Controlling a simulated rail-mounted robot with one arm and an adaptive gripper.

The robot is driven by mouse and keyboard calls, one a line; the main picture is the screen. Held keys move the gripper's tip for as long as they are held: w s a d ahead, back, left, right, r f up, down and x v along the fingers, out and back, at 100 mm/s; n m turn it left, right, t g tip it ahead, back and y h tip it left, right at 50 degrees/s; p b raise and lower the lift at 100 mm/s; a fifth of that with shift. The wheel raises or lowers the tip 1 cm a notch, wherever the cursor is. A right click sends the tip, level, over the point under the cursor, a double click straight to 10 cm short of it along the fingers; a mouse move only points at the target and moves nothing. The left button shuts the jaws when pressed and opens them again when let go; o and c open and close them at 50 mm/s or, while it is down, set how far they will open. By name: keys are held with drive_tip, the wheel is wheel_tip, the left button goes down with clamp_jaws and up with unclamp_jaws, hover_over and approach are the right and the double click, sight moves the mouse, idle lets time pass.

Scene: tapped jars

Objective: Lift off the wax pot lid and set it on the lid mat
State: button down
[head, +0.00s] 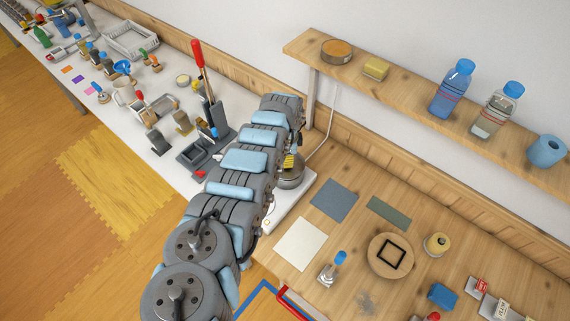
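A round grey metal pot (291,180), which looks like the wax pot, stands on a white base at the left end of the wooden bench. My arm covers its left side, and I cannot make out its lid clearly. My arm reaches over beside it, and a small yellow-and-black striped part shows just above the pot. My gripper is mostly hidden behind the arm, so its fingers and any contact with the lid cannot be seen. Flat mats lie right of the pot: blue-grey (334,200), cream (300,244) and grey-green (389,212). Which is the lid mat is not clear. All three are bare.
A round wooden board with a black square frame (391,255), a blue-topped stamp-like tool (333,268) and a yellowish jar (436,245) stand near the mats. A wall shelf (400,85) with bottles hangs above. A red-handled press (207,100) stands left of my arm.

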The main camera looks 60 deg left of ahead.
drive_tip(key=shift+r+p, duration=2.65)
drive_tip(key=shift+r, duration=0.05)
